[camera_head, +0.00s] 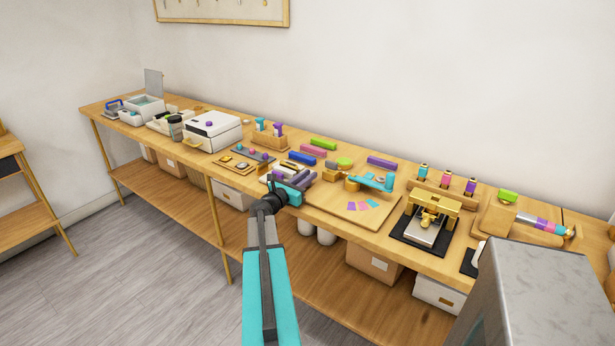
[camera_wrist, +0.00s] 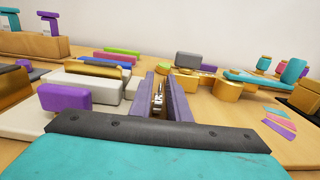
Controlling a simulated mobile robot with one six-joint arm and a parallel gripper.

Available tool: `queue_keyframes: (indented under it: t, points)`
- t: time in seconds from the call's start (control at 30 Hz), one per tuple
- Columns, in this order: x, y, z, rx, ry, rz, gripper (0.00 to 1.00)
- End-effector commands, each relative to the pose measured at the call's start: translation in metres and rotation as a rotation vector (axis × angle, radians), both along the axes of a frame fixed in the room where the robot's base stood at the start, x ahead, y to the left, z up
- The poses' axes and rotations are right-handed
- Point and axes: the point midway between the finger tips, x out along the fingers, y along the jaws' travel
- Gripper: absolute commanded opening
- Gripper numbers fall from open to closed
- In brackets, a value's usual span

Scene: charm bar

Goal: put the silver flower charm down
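My gripper (camera_head: 294,181) is over the front part of the long workbench, with its purple-grey fingers pointing away from me. In the wrist view the fingers of my gripper (camera_wrist: 165,90) stand close together with a small silver piece, the silver flower charm (camera_wrist: 158,96), between them. The charm shows almost edge-on, so its flower shape cannot be made out. In the head view the charm is too small or hidden to tell. The fingers are above the bench among small blocks; the exact height cannot be told.
A wooden board (camera_head: 340,214) with coloured swatches lies right of my gripper. A teal-handled tool (camera_head: 371,182) rests behind it. A wooden tray (camera_head: 232,164) and a white box (camera_head: 213,131) are to the left. A gold press (camera_head: 431,216) stands farther right. Several coloured blocks lie behind.

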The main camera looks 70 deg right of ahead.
Motion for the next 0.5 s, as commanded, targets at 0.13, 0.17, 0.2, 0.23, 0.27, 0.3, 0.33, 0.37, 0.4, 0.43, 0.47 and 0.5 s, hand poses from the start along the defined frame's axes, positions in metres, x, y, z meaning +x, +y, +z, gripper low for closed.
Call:
queue_keyframes:
  t: [0.13, 0.17, 0.2, 0.23, 0.27, 0.3, 0.33, 0.37, 0.4, 0.43, 0.47, 0.5]
  points:
    - [-0.002, 0.003, -0.014, 0.019, 0.005, -0.001, 0.16]
    - [-0.002, 0.003, -0.014, 0.019, 0.005, -0.001, 0.16]
    - [-0.002, 0.003, -0.013, 0.019, 0.005, -0.001, 0.16]
    - [-0.002, 0.003, -0.012, 0.019, 0.005, -0.001, 0.16]
    - [-0.002, 0.003, -0.011, 0.019, 0.005, -0.001, 0.16]
    - [-0.002, 0.003, -0.009, 0.019, 0.005, -0.002, 0.16]
    - [-0.002, 0.003, -0.008, 0.019, 0.005, -0.002, 0.16]
    - [-0.002, 0.003, -0.006, 0.019, 0.005, -0.002, 0.16]
    - [-0.002, 0.003, -0.003, 0.019, 0.005, -0.002, 0.16]
    - [-0.003, 0.003, -0.001, 0.019, 0.005, -0.002, 0.16]
    - [-0.003, 0.003, 0.002, 0.018, 0.005, -0.002, 0.16]
    - [-0.001, 0.009, -0.003, 0.018, 0.004, 0.000, 0.16]
